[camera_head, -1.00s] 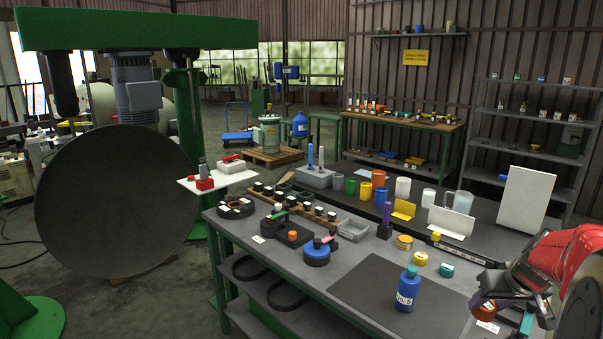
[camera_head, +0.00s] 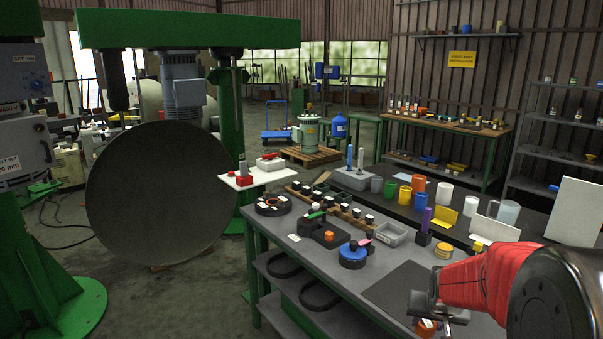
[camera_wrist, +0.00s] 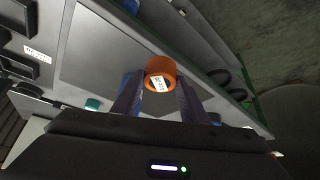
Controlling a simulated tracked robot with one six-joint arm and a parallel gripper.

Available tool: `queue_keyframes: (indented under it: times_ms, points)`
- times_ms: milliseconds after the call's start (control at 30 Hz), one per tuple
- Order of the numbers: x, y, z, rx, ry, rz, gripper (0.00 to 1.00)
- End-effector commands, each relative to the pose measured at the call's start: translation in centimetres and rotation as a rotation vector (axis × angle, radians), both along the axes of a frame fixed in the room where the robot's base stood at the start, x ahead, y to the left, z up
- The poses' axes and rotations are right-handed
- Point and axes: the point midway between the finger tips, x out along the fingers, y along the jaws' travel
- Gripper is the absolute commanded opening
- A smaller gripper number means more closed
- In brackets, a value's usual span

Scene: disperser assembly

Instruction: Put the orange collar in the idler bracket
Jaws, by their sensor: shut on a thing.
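The orange collar (camera_wrist: 161,70) with a white label is between the fingers of my gripper (camera_wrist: 157,95) in the wrist view, and the jaws are shut on it. In the head view the collar (camera_head: 426,327) shows low at the right, under my gripper (camera_head: 432,308), over the workbench's near side. I cannot tell for sure which part is the idler bracket.
A blue round part (camera_head: 353,256) with a pink handle sits beside the black fixture. A grey tray (camera_head: 391,234), a purple upright piece (camera_head: 425,219) and a yellow round part (camera_head: 443,250) stand behind. A dark mat (camera_head: 395,289) has bare room. A large grey disc (camera_head: 160,195) stands left.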

Motion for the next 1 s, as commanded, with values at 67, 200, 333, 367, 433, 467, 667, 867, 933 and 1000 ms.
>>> queue_keyframes:
  times_ms: [67, 200, 333, 367, 433, 467, 667, 867, 933, 1000]
  points:
    - [0.5, 2.7, -0.6, 0.000, -0.001, 0.050, 0.00]
    - [0.8, 7.3, -1.7, 0.001, -0.001, 0.147, 0.00]
    - [0.8, 11.4, -2.6, 0.001, -0.002, 0.229, 0.00]
    - [0.8, 12.3, -2.8, 0.000, -0.002, 0.244, 0.00]
    - [0.8, 14.0, -3.0, 0.000, -0.001, 0.276, 0.00]
    - [0.8, 14.7, -3.0, 0.000, -0.002, 0.288, 0.00]
    - [0.9, 17.1, -3.1, 0.000, -0.002, 0.332, 0.00]
    - [0.9, 17.3, -3.1, 0.000, -0.003, 0.335, 0.00]
    - [0.9, 17.3, -3.1, 0.000, -0.002, 0.335, 0.00]
    - [0.9, 17.3, -3.1, 0.000, -0.003, 0.335, 0.00]
